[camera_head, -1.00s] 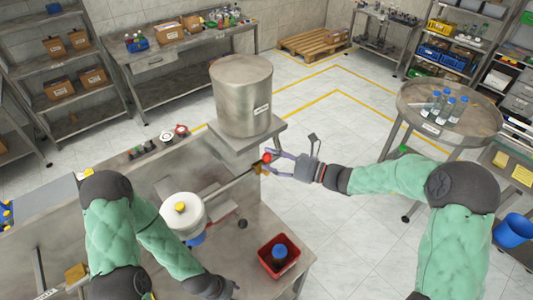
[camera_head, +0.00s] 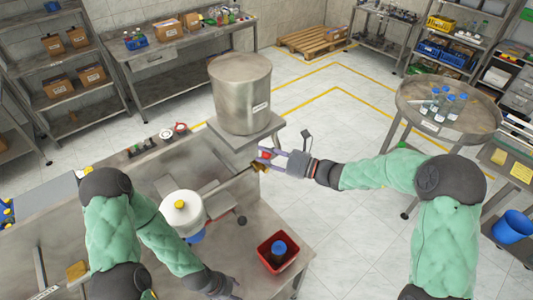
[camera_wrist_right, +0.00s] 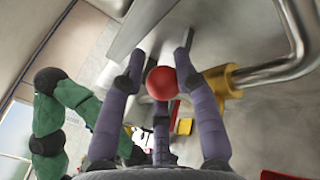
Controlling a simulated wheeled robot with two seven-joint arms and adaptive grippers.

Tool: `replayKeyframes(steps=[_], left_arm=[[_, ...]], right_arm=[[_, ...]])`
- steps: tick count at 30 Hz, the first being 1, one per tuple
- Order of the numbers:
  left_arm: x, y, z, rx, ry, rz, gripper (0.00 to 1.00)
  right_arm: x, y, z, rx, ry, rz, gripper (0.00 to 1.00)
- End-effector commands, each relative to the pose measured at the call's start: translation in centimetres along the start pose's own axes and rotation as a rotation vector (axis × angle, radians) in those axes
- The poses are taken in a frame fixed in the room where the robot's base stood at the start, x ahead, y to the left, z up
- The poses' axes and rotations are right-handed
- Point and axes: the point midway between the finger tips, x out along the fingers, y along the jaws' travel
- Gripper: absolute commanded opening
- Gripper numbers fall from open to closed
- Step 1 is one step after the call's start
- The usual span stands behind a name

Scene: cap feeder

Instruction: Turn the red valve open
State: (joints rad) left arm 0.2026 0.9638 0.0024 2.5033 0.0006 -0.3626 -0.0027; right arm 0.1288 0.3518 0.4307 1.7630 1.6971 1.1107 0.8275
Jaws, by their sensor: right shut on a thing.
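The red valve knob (camera_head: 265,155) is a red ball at the brass valve on the pipe below the big steel tank. In the right wrist view the red ball (camera_wrist_right: 162,82) sits between my purple fingers, beside the brass valve body (camera_wrist_right: 223,81). My right gripper (camera_head: 268,157) is shut on the red knob, reaching in from the right. My left gripper (camera_head: 228,287) is low in the head view, over the bench's front part and away from the valve. Its fingers are too small and cut off to tell open from shut.
The steel tank (camera_head: 241,92) stands on a raised platform above the valve. A white-lidded container (camera_head: 183,210) stands left of the pipe. A red bin (camera_head: 265,252) with a blue-capped bottle is at the bench's right edge. A round table (camera_head: 408,98) holds several bottles.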

Motion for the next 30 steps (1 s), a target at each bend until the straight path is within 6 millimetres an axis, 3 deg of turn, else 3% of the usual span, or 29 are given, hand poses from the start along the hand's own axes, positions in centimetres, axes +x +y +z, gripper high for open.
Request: replayKeyframes(steps=[30], left_arm=[[-0.8,0.3,0.0,0.000,0.000,0.000,0.48]], right_arm=[[-1.9,-4.1,0.6,0.500,-0.251,0.090,0.00]])
